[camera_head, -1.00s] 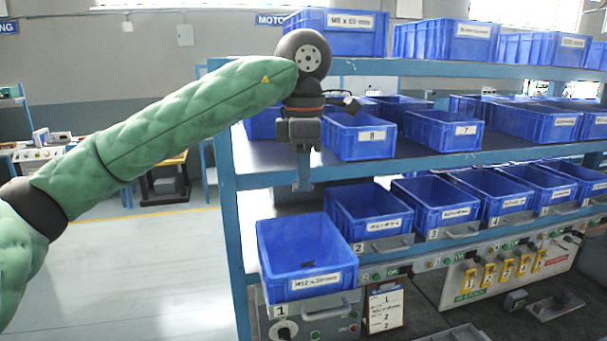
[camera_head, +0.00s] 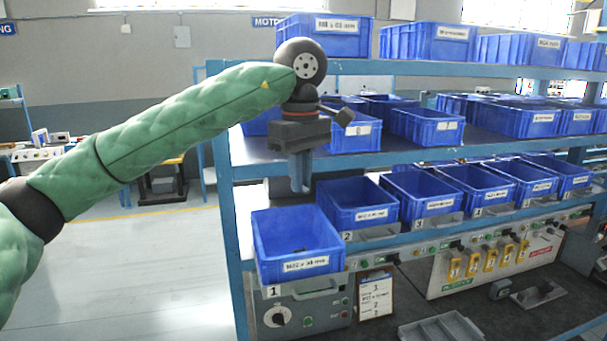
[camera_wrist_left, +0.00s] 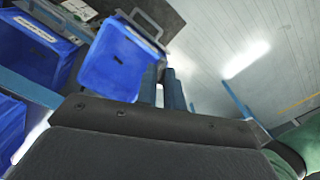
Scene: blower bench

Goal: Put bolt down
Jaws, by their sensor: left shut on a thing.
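My left gripper (camera_head: 300,188) points down in front of the shelf rack, above and near the back of the blue bin labelled M12 x 30 mm (camera_head: 299,264). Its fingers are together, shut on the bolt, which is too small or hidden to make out. In the left wrist view the fingers (camera_wrist_left: 171,92) show beside the same bin (camera_wrist_left: 113,66), with a tiny dark thing on the bin's floor. My right gripper is not in view.
More blue bins stand in a row to the right, the nearest being bin 2 (camera_head: 358,211). A shelf (camera_head: 262,172) with bins is behind the gripper. Below are a control panel (camera_head: 330,312), a clipboard (camera_head: 375,297) and a grey tray (camera_head: 440,330). Open floor lies left.

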